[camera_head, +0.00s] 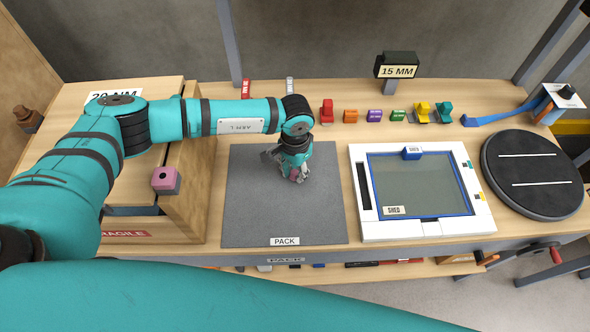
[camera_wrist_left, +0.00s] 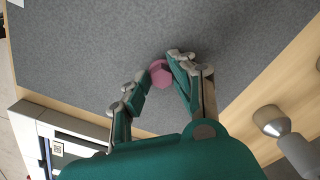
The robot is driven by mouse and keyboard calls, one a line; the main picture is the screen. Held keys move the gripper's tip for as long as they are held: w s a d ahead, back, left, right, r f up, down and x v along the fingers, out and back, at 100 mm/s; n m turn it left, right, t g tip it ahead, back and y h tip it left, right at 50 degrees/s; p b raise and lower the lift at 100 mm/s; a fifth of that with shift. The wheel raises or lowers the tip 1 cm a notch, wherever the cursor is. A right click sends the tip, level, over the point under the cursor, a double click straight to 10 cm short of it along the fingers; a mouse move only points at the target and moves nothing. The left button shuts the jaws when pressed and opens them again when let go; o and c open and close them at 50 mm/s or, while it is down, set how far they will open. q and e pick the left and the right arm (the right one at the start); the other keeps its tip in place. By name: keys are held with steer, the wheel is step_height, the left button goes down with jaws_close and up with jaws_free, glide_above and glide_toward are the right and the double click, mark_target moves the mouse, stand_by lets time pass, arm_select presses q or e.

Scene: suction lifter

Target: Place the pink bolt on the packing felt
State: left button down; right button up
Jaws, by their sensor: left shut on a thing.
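The pink bolt (camera_wrist_left: 159,73) shows as a faceted pink head between the fingertips in the left wrist view. It also shows in the head view as a small pink patch (camera_head: 294,175), mostly hidden by the fingers. My left gripper (camera_head: 297,172) points down over the packing felt and is shut on the pink bolt. The packing felt (camera_head: 262,215) is a dark grey square mat with a "PACK" label at its front edge. I cannot tell whether the bolt touches the felt. My right gripper is not in view.
A white framed tray labelled "SHED" (camera_head: 427,232) lies right of the felt, with a round black turntable (camera_head: 530,172) beyond it. Several coloured blocks line the back. A pink-topped block (camera_head: 166,180) sits at the wooden box on the left. The felt around the gripper is clear.

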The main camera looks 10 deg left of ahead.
mark_target(295, 173)
arm_select(q)
steer(key=c, duration=1.4)
jaws_free()
steer(key=o, duration=0.3)
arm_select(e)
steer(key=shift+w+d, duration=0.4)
arm_select(q)
steer(key=shift+r+p, duration=0.25)
steer(key=shift+p, duration=0.1)
step_height(295, 173, up, 12)
steer(key=b, duration=0.4)
steer(key=shift+f, duration=0.15)
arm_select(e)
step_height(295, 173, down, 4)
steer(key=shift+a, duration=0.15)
